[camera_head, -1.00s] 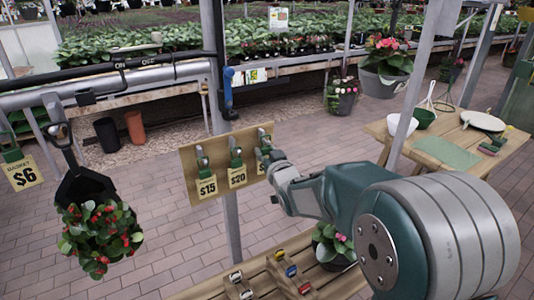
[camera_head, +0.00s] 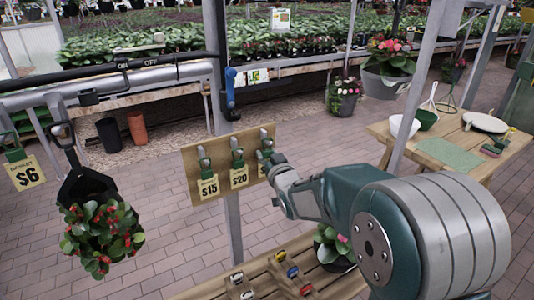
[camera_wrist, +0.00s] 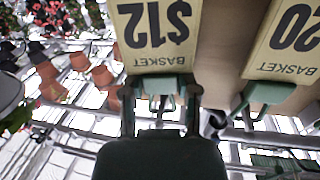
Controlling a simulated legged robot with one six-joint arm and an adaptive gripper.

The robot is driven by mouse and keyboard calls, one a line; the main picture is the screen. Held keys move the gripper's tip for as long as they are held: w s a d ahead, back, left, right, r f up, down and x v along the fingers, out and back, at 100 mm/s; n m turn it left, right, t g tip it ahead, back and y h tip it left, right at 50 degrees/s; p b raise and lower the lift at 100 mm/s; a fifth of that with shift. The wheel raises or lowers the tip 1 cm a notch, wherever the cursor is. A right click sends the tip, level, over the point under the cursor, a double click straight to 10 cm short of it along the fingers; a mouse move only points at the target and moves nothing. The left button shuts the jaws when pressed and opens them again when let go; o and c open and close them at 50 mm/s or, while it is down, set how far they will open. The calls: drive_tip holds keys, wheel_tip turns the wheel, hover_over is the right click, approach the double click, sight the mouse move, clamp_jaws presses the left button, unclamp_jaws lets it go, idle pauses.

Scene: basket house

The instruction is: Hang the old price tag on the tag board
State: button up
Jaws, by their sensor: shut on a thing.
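The wooden tag board (camera_head: 222,160) is on a post left of centre in the head view. A $15 tag (camera_head: 208,187) and a $20 tag (camera_head: 239,176) hang on it. My gripper (camera_head: 268,160) is at the board's right end, shut on a $12 price tag (camera_wrist: 155,35) by its green clip (camera_wrist: 158,84). This tag appears upside down in the wrist view, beside the $20 tag (camera_wrist: 290,40). My gripper hides most of it in the head view, so I cannot tell whether it is on the hook.
A $6 basket tag (camera_head: 25,173) hangs at far left, near a black hanging basket (camera_head: 88,185) with red flowers. A wooden table (camera_head: 490,165) stands at right. A wooden bench (camera_head: 250,272) with clips and a potted plant (camera_head: 333,250) is below the board.

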idle(0.3)
drive_tip(key=o, duration=0.9)
drive_tip(key=shift+o, duration=0.2)
drive_tip(key=s+d+m+g+h, duration=0.1)
drive_tip(key=s+d+g+h, duration=0.15)
drive_tip(key=s+d, duration=0.6)
drive_tip(key=s+d+m+g+h, duration=0.25)
drive_tip(key=s+d, duration=0.35)
drive_tip(key=s, duration=0.5)
drive_tip(key=s+d+g+h, duration=0.1)
drive_tip(key=s+d+g, duration=0.1)
drive_tip(key=s, duration=0.7)
drive_tip(key=s+d+f+m+g+h, duration=0.1)
drive_tip(key=s+g, duration=0.3)
drive_tip(key=s, duration=0.5)
drive_tip(key=shift+d+f, duration=0.15)
drive_tip(key=shift+d, duration=0.7)
